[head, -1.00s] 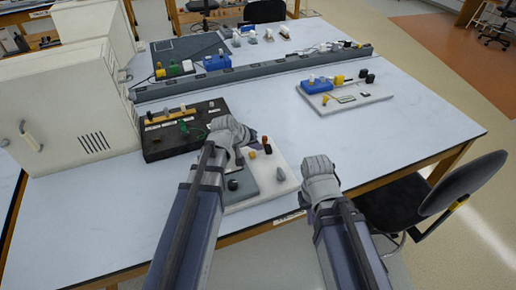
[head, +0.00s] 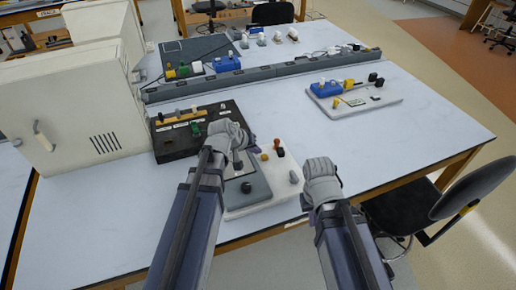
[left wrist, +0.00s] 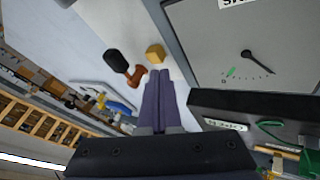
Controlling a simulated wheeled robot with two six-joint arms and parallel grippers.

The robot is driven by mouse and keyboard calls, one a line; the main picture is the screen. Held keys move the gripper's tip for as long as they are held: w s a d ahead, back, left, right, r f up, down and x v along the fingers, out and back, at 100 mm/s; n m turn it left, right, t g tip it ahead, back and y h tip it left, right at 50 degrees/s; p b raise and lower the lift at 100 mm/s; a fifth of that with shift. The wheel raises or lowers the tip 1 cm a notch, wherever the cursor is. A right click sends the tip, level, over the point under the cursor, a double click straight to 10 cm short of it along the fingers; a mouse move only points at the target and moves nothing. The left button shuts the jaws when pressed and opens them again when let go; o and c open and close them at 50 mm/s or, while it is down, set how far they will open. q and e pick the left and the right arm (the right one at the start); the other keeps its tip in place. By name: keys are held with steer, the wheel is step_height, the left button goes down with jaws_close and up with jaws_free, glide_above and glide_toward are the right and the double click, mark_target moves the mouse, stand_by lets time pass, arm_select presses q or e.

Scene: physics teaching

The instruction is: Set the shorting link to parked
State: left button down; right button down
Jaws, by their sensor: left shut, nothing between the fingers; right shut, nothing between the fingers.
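A white board (head: 262,204) with a grey meter panel lies near the front edge of the table. It carries a yellow block (head: 264,157), an orange-brown post with a dark handle (head: 279,150), and a black knob (head: 246,187). I cannot tell which part is the shorting link. My left gripper (head: 238,158) is shut and empty over the board's back left part, hiding some of it. In the left wrist view its fingertips (left wrist: 157,74) point toward the yellow block (left wrist: 154,53), near the dark-handled post (left wrist: 118,64). My right gripper (head: 306,202) is shut and empty, right of the board.
A black terminal board (head: 172,149) with a brass strip stands behind left, beside a cream cabinet (head: 65,105). A grey rail (head: 260,75) crosses the table behind. Another white board (head: 380,100) lies at back right. The table's right side is clear.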

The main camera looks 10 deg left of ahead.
arm_select(q)
steer(key=p+v, duration=0.6)
steer(key=v, duration=0.3)
steer(key=shift+d+p, duration=0.25)
steer(key=shift+p, duration=0.1)
steer(key=shift+s+r, duration=0.1)
steer(key=s+d+f+m+g, duration=0.1)
steer(key=s+d, duration=0.1)
steer(key=d, duration=0.1)
steer(key=s+d+f+m+g+b, duration=0.1)
steer(key=s+d+f, duration=0.1)
steer(key=d, duration=0.1)
steer(key=s+d+f+m+g+y, duration=0.1)
steer(key=s+d+f, duration=0.1)
steer(key=d, duration=0.1)
steer(key=shift+s+m+g+b, duration=0.3)
steer(key=shift+s+g, duration=0.1)
steer(key=s+d+f+m+g+y+b, duration=0.1)
steer(key=s+d+f+m+g+y, duration=0.1)
steer(key=s, duration=0.6)
steer(key=shift+s+d+m+g+y, duration=0.15)
steer(key=shift+d+m+g+y, duration=0.4)
steer(key=shift+d+y, duration=0.4)
